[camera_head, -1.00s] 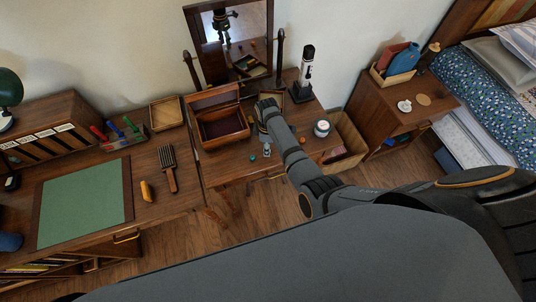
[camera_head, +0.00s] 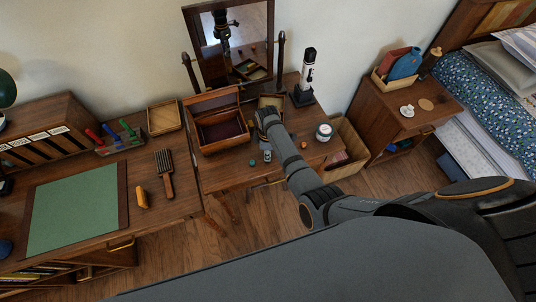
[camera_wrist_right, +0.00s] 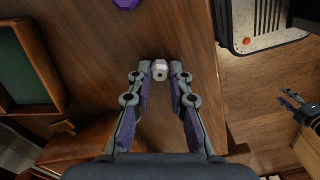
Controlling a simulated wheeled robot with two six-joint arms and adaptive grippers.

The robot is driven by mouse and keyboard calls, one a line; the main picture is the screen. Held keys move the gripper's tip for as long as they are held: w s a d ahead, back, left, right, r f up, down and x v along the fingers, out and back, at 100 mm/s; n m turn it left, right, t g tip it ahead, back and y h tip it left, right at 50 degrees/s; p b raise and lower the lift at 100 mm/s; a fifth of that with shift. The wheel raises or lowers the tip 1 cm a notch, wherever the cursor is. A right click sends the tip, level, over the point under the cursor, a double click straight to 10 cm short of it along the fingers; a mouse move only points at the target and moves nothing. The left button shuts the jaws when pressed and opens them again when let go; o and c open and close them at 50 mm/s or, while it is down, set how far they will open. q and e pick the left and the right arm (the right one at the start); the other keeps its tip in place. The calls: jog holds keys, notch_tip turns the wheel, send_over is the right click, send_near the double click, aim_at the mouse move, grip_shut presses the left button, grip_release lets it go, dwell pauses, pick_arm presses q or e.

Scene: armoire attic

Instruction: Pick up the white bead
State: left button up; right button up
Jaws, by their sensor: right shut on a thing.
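The white bead (camera_wrist_right: 160,70) is a small faceted piece with a dark hole facing the right wrist camera. My right gripper (camera_wrist_right: 160,78) is shut on it, with a fingertip against each side. The brown wooden tabletop lies behind the bead; I cannot tell whether it touches the wood. In the head view my right arm reaches over the dressing table (camera_head: 225,177), and the bead cannot be made out there. A dark jointed shape with two prongs at the right of the wrist view may be my left gripper (camera_wrist_right: 288,101); its jaws are too small to judge.
An open wooden box (camera_head: 222,132) stands left of my right arm, with the mirror (camera_head: 232,35) behind. A teal bead (camera_head: 252,162), an orange bead (camera_head: 304,145) and a round jar (camera_head: 324,132) are on the table. A purple bead (camera_wrist_right: 125,3) shows in the wrist view.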

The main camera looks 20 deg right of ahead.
jog(key=shift+w+r, duration=0.1)
jog(key=shift+r, duration=0.45)
jog(key=s+d+r, duration=0.7)
jog(key=s+r, duration=0.5)
jog(key=shift+d+b, duration=0.15)
jog(key=shift+b, duration=0.15)
